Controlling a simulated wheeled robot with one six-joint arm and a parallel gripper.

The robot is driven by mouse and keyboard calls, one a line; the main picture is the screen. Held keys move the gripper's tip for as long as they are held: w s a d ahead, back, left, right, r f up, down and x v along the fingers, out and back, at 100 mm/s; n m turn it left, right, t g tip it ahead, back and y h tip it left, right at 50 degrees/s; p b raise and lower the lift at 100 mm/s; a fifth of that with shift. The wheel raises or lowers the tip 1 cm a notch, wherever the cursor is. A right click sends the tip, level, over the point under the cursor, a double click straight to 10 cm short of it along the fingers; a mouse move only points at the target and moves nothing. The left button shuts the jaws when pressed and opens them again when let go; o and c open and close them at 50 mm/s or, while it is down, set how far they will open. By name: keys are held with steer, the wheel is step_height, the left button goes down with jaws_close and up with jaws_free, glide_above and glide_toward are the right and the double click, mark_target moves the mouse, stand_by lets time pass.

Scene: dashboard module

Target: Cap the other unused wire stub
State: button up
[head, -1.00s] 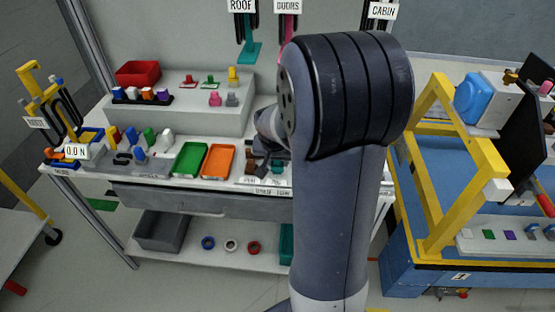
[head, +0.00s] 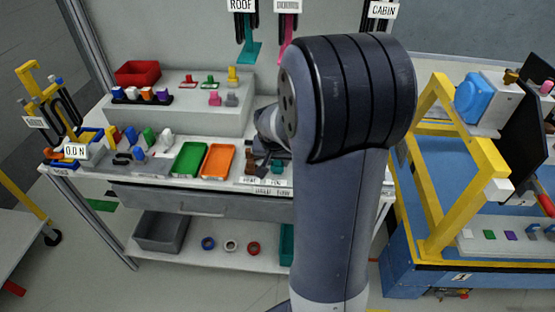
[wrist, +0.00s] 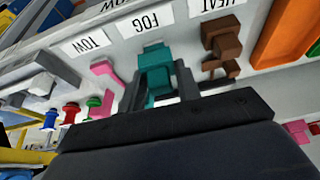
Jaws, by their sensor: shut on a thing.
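My gripper (wrist: 160,92) is shut on a teal piece (wrist: 155,74) behind the FOG label (wrist: 147,23) in the wrist view. Its dark fingers stand on either side of the piece, which appears still at its place on the bench. In the head view, the teal piece (head: 277,166) shows just below my wrist, and my arm hides much of that area. I cannot make out a wire stub or its cap for certain. The yellow-framed dashboard stand (head: 440,165) is at the right.
A brown piece (wrist: 224,48) sits beside the teal one by the HEAT label. A pink piece (wrist: 103,70) is on its other side, near TOW. Green (head: 189,160) and orange (head: 217,161) trays lie left of my wrist. Floor shows between bench and stand.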

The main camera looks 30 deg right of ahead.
steer(key=shift+f, duration=0.15)
steer(key=shift+f+b, duration=0.35)
steer(key=shift+b, duration=0.05)
steer(key=shift+f+b, duration=0.4)
steer(key=shift+f, duration=0.05)
steer(key=o, duration=1.2)
steer(key=shift+r, duration=0.1)
steer(key=p+v, duration=0.1)
steer(key=v, duration=0.9)
steer(key=shift+s+a+r, duration=0.1)
steer(key=shift+r, duration=0.3)
